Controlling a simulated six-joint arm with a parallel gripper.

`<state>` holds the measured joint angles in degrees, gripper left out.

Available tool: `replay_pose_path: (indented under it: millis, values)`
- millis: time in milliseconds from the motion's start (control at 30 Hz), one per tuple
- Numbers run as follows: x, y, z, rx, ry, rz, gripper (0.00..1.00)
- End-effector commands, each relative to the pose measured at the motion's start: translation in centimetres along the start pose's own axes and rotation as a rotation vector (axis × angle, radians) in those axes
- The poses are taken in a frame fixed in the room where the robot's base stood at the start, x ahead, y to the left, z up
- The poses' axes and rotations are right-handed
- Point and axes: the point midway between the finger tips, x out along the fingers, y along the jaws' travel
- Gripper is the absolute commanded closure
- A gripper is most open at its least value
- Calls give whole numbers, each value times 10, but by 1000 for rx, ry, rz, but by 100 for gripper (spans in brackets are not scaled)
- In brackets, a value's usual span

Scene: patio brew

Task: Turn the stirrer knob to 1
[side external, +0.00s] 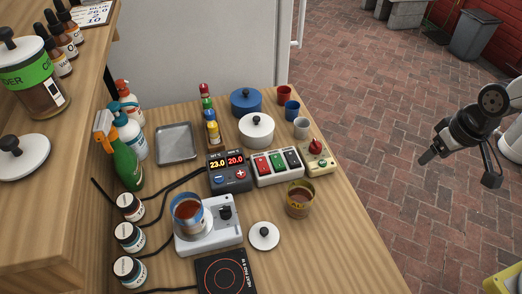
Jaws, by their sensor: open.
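A white stirrer unit (212,238) stands on the wooden table, with a black knob (225,213) on its right side. The number that the knob points to is too small to read. A metal pot with brown liquid (188,214) sits on the left part of the unit. My gripper (457,168) is open and empty at the right, over the brick paving. It is well apart from the table and the knob.
A cream box with a red knob (317,147), a switch box (277,166) and a display box (229,173) stand behind the unit. A brown-filled glass (299,199) and white lid (264,236) are right of it. A black hot plate (226,274) is in front.

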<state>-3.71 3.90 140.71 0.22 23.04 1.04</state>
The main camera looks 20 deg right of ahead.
Motion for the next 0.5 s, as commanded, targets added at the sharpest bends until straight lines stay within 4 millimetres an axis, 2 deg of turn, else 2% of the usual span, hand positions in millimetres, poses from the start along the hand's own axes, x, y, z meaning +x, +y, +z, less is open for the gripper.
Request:
replay_pose_path:
  millis: [267,500]
  values:
    - [8,-62,-60,-104,-42,-35,28]
    - [17,-134,-98,-199,-83,-60,28]
